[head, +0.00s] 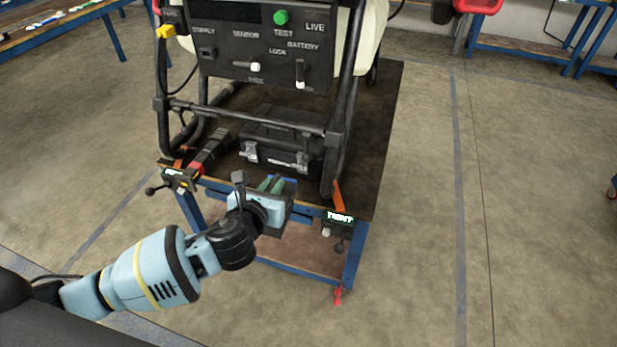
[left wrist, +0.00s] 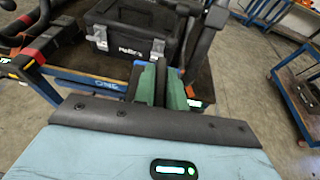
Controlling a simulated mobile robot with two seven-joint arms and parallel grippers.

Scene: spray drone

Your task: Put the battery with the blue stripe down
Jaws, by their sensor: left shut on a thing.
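My left gripper (head: 272,187) is at the front edge of the dark-topped bench (head: 385,130), in front of a black case. In the left wrist view its green fingers (left wrist: 161,88) are shut on a dark block with a bit of blue at its upper left, which I take to be the battery with the blue stripe (left wrist: 160,78). Much of the battery is hidden between the fingers. I cannot tell whether it touches the bench. My right gripper is not in view.
The black case (head: 275,145) sits behind the gripper, under the black tube frame (head: 345,100) with its switch panel (head: 265,45). Small labelled units stand at the bench's left (head: 180,178) and right (head: 340,219) front corners.

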